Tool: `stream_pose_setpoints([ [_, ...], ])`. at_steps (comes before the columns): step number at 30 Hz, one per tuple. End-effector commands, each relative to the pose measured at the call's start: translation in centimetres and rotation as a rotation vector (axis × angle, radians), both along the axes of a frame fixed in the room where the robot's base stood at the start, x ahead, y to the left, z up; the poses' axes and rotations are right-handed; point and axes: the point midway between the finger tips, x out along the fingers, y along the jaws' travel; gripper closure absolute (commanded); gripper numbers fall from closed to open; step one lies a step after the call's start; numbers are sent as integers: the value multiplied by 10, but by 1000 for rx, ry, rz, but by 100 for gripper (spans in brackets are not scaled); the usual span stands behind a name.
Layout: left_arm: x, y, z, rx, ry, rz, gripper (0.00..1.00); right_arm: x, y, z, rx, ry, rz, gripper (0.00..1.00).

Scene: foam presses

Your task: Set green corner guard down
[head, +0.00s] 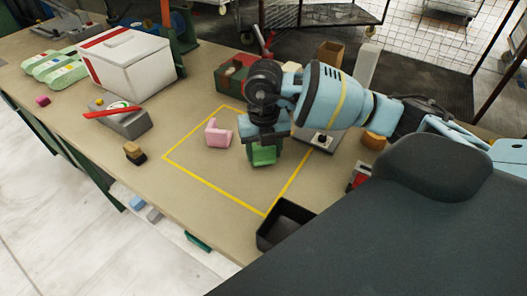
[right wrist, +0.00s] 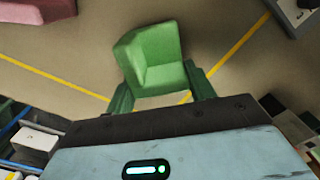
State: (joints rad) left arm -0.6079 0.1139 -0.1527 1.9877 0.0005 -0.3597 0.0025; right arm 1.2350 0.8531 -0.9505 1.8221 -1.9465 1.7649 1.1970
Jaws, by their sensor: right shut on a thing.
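The green corner guard (head: 264,157) is under my right gripper (head: 263,148) in the head view, inside the right part of the yellow taped outline (head: 190,178). In the right wrist view, the green corner guard (right wrist: 158,50) sits between the two dark green fingers of my right gripper (right wrist: 160,88), which is shut on it. Its inner corner shows in that view. I cannot tell whether it touches the table. A pink corner guard (head: 217,134) stands left of it inside the outline and is apart from it. My left gripper is not in view.
A black open tray (head: 285,223) lies at the outline's near corner. A grey device with a black knob (head: 321,140) stands to the right. A white box (head: 132,64), a grey block with a red lever (head: 122,120) and a small black-and-tan piece (head: 134,153) are left. Bare table (head: 205,165) lies within the outline.

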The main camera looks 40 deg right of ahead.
Motion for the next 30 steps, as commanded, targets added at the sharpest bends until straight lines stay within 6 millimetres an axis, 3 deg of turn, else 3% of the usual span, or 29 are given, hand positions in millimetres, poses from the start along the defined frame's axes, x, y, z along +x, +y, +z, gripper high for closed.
stream_pose_setpoints([
  [3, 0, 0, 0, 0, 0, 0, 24, 0, 0, -10, 1, 0, 2, 68],
  [14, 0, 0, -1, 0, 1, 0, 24, 0, 0, -13, 1, 1, 2, 68],
  [15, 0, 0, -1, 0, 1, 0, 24, 0, 0, -13, 1, 0, 2, 41],
  [19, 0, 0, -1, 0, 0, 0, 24, 0, 0, -12, 1, 0, 2, 24],
  [30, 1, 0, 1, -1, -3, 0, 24, 1, 0, -6, 1, -4, 2, 24],
])
